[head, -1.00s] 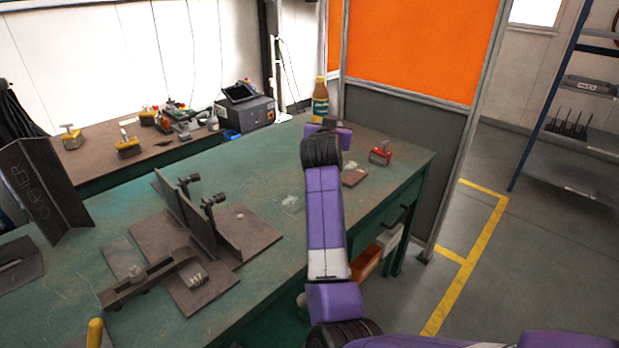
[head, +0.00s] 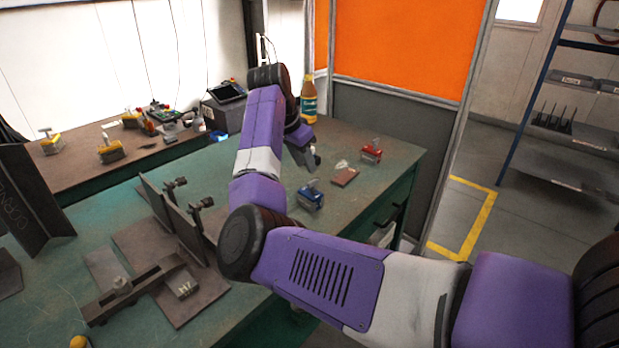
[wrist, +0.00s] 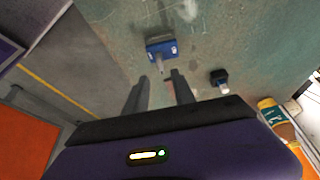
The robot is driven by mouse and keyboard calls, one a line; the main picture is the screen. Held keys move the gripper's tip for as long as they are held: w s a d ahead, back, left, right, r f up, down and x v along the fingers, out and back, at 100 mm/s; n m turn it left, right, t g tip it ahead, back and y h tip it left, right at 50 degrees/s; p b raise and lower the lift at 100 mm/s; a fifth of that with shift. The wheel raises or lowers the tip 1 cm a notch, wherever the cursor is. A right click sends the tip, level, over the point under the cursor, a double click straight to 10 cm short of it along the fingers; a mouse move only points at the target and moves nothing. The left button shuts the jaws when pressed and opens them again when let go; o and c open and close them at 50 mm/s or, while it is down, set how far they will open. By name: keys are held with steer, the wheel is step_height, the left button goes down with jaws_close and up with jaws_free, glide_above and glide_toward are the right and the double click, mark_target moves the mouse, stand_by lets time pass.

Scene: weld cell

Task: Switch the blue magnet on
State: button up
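The blue magnet (head: 311,197) stands on the green table, right of the arm in the head view. In the wrist view the blue magnet (wrist: 161,46) lies just beyond the fingertips, with its pale knob or lever pointing toward them. My gripper (head: 314,160) is over the table behind the magnet, pointing down. In the wrist view my gripper (wrist: 160,79) has its two fingers apart with nothing between them. The fingers appear clear of the magnet. I cannot tell the switch position for sure.
A red magnet (head: 371,152) and a small rusty plate (head: 345,177) lie to the right. A bottle (head: 309,102) stands behind my gripper. A small dark block (wrist: 220,79) lies near the fingers in the wrist view. A steel fixture (head: 180,215) stands to the left.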

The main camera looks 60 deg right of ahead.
mark_target(313, 181)
steer(key=shift+x, duration=3.6)
jaws_close()
